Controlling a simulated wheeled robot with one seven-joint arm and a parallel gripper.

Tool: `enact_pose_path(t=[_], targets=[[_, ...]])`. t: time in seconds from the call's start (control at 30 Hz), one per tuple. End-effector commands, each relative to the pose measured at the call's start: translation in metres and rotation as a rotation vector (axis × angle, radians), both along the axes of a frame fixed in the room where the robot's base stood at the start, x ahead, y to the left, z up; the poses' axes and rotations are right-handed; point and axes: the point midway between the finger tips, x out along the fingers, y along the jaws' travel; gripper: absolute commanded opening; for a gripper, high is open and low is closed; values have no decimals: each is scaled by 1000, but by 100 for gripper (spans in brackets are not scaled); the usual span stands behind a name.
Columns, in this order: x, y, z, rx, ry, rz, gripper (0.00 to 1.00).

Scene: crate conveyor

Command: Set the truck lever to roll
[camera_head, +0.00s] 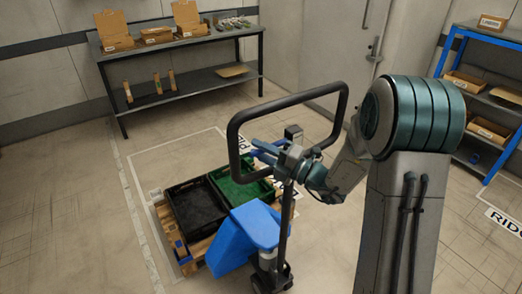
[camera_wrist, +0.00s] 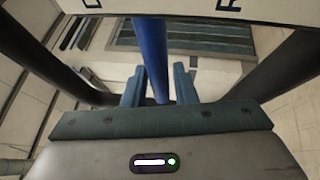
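The truck has a black loop handle (camera_head: 232,140) on a dark upright post (camera_head: 284,230), with a blue body (camera_head: 240,235) low down. A blue lever (camera_head: 264,148) sticks out inside the loop in the head view. It also shows in the wrist view as a blue bar (camera_wrist: 152,50) running down between the fingers. My gripper (camera_head: 286,158) is at the lever, inside the loop. In the wrist view the teal fingers (camera_wrist: 160,84) stand one on each side of the bar, with narrow gaps. The lever's setting cannot be read.
A black crate (camera_head: 197,207) and a green crate (camera_head: 240,187) sit on a wooden pallet (camera_head: 165,222) behind the truck. A dark table (camera_head: 185,45) with cartons stands at the back left. A blue shelf rack (camera_head: 505,150) stands at the right. The left floor is clear.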

Motion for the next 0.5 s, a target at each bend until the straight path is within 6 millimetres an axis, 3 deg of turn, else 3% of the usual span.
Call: enact_pose_path(t=[0.27, 0.5], targets=[[-5, -12, -3, 0, -1, -3, 25], [-28, -57, -13, 0, 0, -6, 25]])
